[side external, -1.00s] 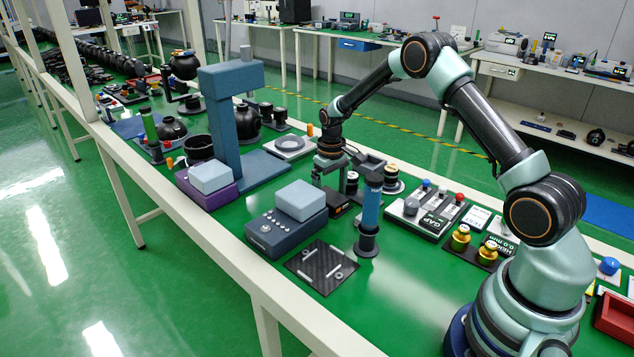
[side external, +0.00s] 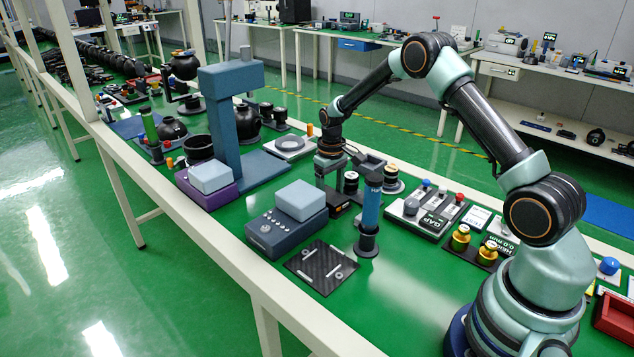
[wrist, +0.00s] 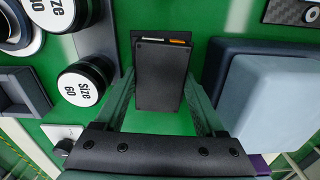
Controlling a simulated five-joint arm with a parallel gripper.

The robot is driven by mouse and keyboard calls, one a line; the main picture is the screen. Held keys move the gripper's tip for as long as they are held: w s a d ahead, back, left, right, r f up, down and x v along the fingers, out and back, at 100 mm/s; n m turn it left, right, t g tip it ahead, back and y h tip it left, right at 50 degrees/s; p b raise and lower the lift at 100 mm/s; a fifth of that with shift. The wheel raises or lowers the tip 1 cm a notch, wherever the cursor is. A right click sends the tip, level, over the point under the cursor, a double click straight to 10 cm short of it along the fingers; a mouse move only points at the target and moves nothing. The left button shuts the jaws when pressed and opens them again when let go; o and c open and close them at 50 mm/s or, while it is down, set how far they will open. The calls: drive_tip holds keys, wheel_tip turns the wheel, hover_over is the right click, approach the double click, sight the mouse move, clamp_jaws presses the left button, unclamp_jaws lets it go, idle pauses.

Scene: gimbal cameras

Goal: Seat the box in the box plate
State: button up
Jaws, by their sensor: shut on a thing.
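My gripper (side external: 335,188) is shut on a black box (wrist: 160,75), with one finger on each side of it in the wrist view. The box also shows low over the green bench in the side view (side external: 338,204), partly hidden by the fingers and the blue post. A dark edge and a small orange strip show at the box's far end. I cannot tell whether the box touches what lies under it. A black carbon-patterned plate (side external: 321,267) with light slotted pieces lies nearer the bench's front edge; I cannot tell whether it is the box plate.
A blue post (side external: 370,208) stands close to the gripper. A blue-grey block with a lighter top (side external: 300,200) stands to its left. Round canisters marked "SIZE 60" (wrist: 84,84) stand close by. A panel with knobs (side external: 432,212) lies to the right.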

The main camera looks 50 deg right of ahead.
sight(329, 195)
wheel_tip(329, 195, up, 20)
drive_tip(key=s+a+f+n, duration=0.1)
drive_tip(key=a+f+n, duration=0.1)
drive_tip(key=a+n, duration=0.1)
drive_tip(key=s+a+f+n, duration=0.1)
drive_tip(key=a+f+n, duration=0.1)
drive_tip(key=a+n, duration=0.1)
drive_tip(key=s+a+f+n, duration=0.2)
drive_tip(key=a+n, duration=0.1)
drive_tip(key=shift+a, duration=0.3)
drive_tip(key=s+a+f+n, duration=0.6)
drive_tip(key=s+a+n, duration=0.1)
drive_tip(key=s+n, duration=0.1)
drive_tip(key=shift+s+a+n, duration=0.3)
drive_tip(key=shift+s+n, duration=0.1)
drive_tip(key=shift+n, duration=0.5)
drive_tip(key=shift+f, duration=0.1)
drive_tip(key=shift+f, duration=2.85)
drive_tip(key=shift+f, duration=0.6)
drive_tip(key=shift+r, duration=0.3)
